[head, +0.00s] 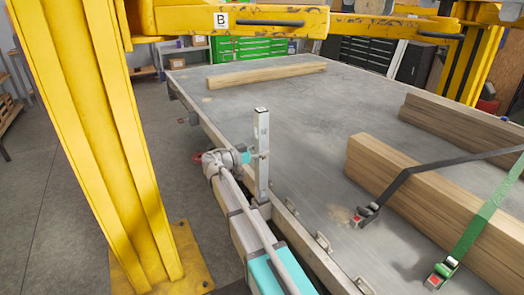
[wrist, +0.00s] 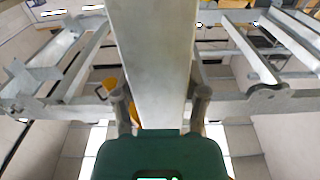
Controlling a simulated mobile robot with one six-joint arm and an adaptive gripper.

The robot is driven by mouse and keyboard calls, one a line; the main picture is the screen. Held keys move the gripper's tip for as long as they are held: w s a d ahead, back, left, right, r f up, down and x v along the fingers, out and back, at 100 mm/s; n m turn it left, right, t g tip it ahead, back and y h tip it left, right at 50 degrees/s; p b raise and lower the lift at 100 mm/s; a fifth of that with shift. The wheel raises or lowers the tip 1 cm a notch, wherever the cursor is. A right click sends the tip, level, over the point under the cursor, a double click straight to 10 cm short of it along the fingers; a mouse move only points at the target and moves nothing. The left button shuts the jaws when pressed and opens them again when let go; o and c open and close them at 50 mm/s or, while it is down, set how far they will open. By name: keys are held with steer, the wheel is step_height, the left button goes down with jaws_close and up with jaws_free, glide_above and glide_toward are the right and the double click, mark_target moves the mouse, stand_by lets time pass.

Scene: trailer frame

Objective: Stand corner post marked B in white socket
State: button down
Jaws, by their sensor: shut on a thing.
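A grey upright corner post (head: 263,150) stands at the trailer's left edge in the head view, with a small dark mark near its top that I cannot read. My gripper (head: 256,155) is shut on its middle from the left. In the wrist view, the post (wrist: 152,60) runs between the two fingers of my gripper (wrist: 160,108). The post's foot is close to a grey bracket at the bed's edge, partly behind my arm. I cannot tell whether the foot is inside a socket, and no clearly white socket shows.
The trailer bed (head: 300,115) carries timber stacks (head: 430,200) at the right, with a black strap (head: 405,180) and a green strap (head: 485,215). One plank (head: 265,75) lies at the back. A yellow column (head: 105,130) and a beam labelled B (head: 270,22) stand close by.

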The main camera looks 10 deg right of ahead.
mark_target(257, 172)
steer(key=shift+f+b, duration=4.4)
steer(key=shift+f, duration=0.2)
steer(key=shift+c, duration=0.2)
jaws_free()
steer(key=shift+s+a, duration=0.1)
steer(key=v, duration=1.1)
steer(key=shift+s+a, duration=0.15)
steer(key=shift+a, duration=0.25)
steer(key=shift+d+f, duration=0.1)
